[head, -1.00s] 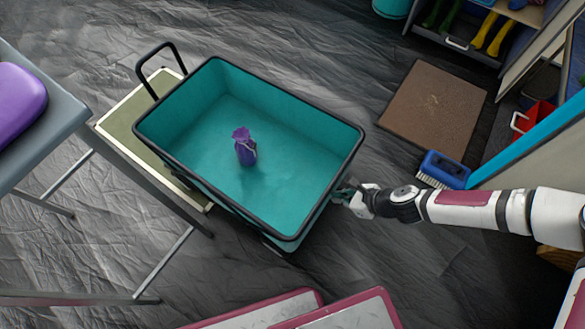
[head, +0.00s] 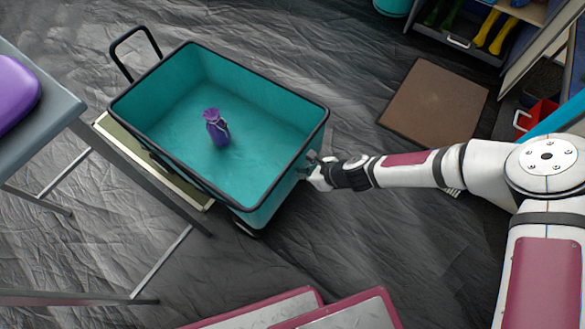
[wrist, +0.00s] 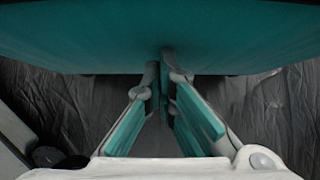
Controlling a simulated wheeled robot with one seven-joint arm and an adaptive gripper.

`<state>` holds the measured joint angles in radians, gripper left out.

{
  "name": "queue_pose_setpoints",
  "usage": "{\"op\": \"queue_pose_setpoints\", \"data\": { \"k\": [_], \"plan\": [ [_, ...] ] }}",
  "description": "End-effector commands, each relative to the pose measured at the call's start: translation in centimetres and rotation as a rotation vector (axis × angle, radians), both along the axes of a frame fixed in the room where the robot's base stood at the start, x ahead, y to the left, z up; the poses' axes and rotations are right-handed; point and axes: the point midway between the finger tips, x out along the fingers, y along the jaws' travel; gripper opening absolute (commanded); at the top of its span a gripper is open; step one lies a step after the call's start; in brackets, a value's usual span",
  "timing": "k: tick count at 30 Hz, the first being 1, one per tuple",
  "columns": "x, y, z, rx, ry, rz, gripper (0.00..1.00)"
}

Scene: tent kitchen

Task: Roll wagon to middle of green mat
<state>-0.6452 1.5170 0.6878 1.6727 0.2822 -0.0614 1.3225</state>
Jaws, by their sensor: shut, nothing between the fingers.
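The wagon (head: 262,98) is a teal open box with a black rim and a black handle (head: 128,48) at its far left end. A purple tied bag (head: 217,128) stands inside it. The green mat (head: 128,141) has a pale border and lies at the left, mostly hidden under the wagon. The wagon's right end stands beyond the mat over the grey floor. My gripper (head: 310,168) is shut and empty against or close to the wagon's right end. In the wrist view the fingertips (wrist: 166,62) are together, just below the wagon's teal wall (wrist: 160,30).
A grey table (head: 50,110) with a purple cushion-like object stands at the left, its legs near the mat. A brown mat (head: 435,105) lies at right. Pink-edged panels (head: 300,310) are at the bottom. A shelf with boots is at upper right.

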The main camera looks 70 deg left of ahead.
Motion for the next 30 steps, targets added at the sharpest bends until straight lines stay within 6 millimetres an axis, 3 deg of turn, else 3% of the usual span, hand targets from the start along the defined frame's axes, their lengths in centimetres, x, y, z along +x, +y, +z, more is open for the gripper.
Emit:
{"op": "queue_pose_setpoints", "data": {
  "k": [30],
  "plan": [
    [-7.9,10.3,-0.1,0.002,-0.001,0.002,0.0]
  ]
}}
